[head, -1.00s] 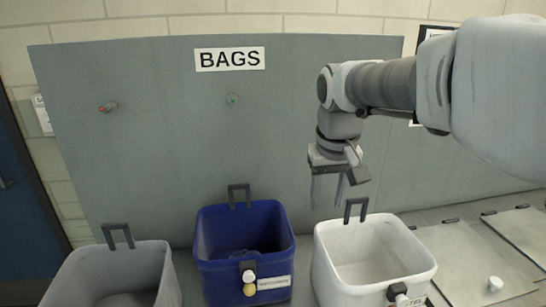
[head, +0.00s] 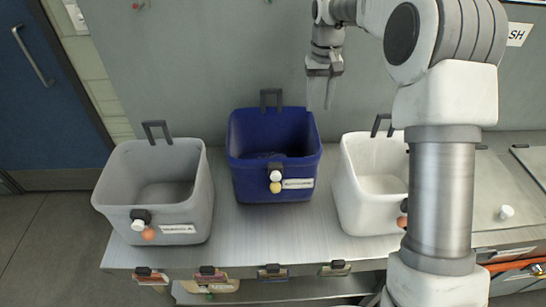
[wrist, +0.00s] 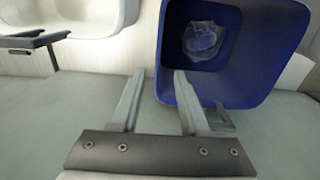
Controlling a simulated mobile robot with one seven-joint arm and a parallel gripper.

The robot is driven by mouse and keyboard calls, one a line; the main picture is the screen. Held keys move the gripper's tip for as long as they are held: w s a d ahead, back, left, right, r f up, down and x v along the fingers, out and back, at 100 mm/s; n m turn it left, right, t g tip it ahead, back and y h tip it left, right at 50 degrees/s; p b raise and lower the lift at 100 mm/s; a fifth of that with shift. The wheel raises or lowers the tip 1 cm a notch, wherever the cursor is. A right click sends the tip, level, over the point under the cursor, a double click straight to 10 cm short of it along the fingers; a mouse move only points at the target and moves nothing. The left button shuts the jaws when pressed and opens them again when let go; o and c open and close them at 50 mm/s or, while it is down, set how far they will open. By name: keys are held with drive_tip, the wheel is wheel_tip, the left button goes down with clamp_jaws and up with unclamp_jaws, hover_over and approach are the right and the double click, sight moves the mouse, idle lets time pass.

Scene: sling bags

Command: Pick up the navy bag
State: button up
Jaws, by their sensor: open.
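The navy bag (head: 272,150) is a dark blue open-topped container with an upright grey handle. It stands on the metal table between a grey and a white one. It also shows at the upper right of the wrist view (wrist: 262,60), with something clear and crumpled inside. My gripper (head: 319,106) is open and empty, above and behind the navy bag's right rear corner in the head view. In the wrist view the fingers (wrist: 153,72) straddle nothing, with the right fingertip close to the navy bag's rim. I cannot tell whether it touches.
A grey bag (head: 157,185) stands left and a white bag (head: 365,190) right, each with a handle. The metal table (head: 262,232) is bare between them. A grey wall panel (head: 200,60) rises close behind. A small white knob (head: 506,212) sits at the right.

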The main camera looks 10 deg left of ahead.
sight(314, 145)
wheel_tip(314, 145, down, 10)
drive_tip(key=shift+f+p, duration=0.15)
drive_tip(key=shift+p, duration=0.15)
drive_tip(key=shift+s+d+f+p, duration=0.15)
drive_tip(key=shift+f+p, duration=0.1)
drive_tip(key=shift+f, duration=1.1)
drive_tip(key=shift+s+d+f+p, duration=0.1)
drive_tip(key=shift+f+p, duration=0.1)
drive_tip(key=shift+f, duration=1.1)
clamp_jaws()
drive_tip(key=shift+r, duration=0.1)
